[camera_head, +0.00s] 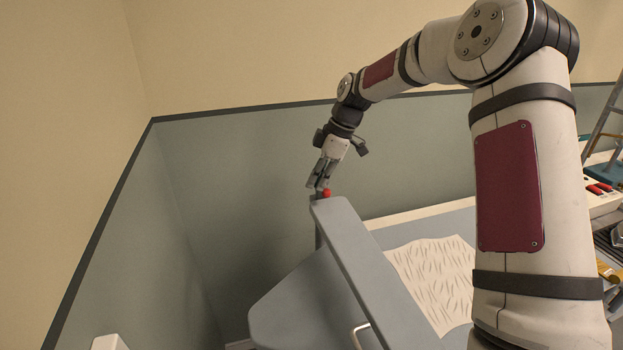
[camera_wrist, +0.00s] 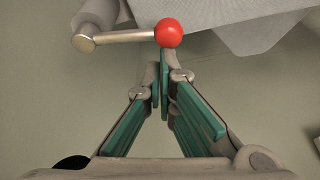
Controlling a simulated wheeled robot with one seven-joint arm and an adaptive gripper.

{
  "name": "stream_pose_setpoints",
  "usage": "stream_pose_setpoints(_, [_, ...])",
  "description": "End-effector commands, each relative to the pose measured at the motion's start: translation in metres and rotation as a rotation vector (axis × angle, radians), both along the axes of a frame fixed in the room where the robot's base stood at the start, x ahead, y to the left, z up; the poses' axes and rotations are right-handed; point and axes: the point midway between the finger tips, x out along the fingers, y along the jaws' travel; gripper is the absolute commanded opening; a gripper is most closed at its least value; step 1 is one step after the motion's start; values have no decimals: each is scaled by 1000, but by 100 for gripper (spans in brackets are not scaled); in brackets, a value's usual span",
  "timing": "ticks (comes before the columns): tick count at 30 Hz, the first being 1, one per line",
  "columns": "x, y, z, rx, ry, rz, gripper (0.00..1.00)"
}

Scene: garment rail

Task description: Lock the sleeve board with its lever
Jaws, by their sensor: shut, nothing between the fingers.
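The lever is a short metal rod (camera_wrist: 125,38) with a red ball knob (camera_wrist: 168,33) at its right end and a round pivot at its left. In the head view the red knob (camera_head: 327,193) shows at the far end of a narrow grey board (camera_head: 352,248), which looks like the sleeve board. My gripper (camera_head: 319,187) points down beside the knob. In the wrist view my gripper (camera_wrist: 164,68) is shut and empty, its fingertips just below the knob. I cannot tell whether they touch it. The rod is hidden in the head view.
A wider grey board (camera_head: 290,305) with an angled end lies left of and below the narrow one. A patterned cream cloth (camera_head: 436,280) lies to the right. A ladder (camera_head: 605,120) and a cluttered surface stand at the far right. Walls are close behind and left.

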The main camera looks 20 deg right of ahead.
Motion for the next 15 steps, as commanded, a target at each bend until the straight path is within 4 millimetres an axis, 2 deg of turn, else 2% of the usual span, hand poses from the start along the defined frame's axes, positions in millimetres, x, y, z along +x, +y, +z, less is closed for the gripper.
stream_pose_setpoints(15, [-5,-10,0,-1,0,32,0])
